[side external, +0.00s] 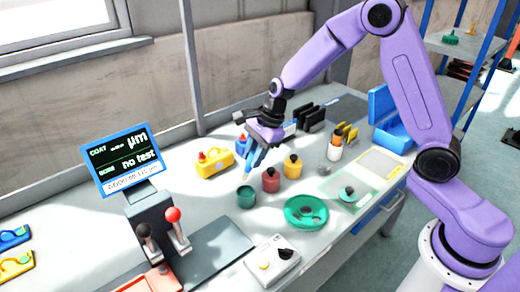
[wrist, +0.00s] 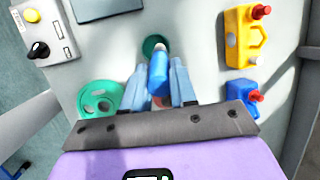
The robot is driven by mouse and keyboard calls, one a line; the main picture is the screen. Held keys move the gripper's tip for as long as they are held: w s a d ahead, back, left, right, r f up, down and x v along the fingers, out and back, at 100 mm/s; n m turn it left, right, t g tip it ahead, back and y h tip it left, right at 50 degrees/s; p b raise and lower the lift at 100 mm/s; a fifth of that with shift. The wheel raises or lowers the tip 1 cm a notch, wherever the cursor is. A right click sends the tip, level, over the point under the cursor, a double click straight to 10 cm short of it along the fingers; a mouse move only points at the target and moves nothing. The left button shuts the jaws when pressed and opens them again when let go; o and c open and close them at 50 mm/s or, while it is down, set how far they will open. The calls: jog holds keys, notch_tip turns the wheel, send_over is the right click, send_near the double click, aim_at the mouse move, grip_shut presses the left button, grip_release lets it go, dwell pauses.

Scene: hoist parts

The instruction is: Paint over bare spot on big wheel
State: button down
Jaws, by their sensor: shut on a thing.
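The big green wheel (side external: 306,212) lies flat on the bench, right of the paint pots, and also shows at the left of the wrist view (wrist: 100,98). I cannot make out the bare spot. My gripper (side external: 256,150) is shut on a blue-handled brush (wrist: 158,72), which points down with a pale tip. The tip is just above or at the mouth of the open green pot (side external: 246,197); I cannot tell whether it touches paint. The pot is partly hidden behind the brush in the wrist view (wrist: 154,44). A smaller green wheel (side external: 348,193) lies on a pale green mat.
A red pot (side external: 271,180) and a yellow pot (side external: 293,167) with dark tops stand beside the green pot. A brush jar (side external: 337,147), a white box with knobs (side external: 272,262) and a gauge display (side external: 122,160) stand around.

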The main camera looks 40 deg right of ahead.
jog(key=shift+f, duration=2.35)
jog(key=shift+s+f, duration=0.1)
jog(key=shift+f, duration=0.65)
dwell(0.4)
jog(key=shift+r, duration=0.15)
jog(key=shift+r, duration=3.45)
jog(key=shift+d, duration=0.1)
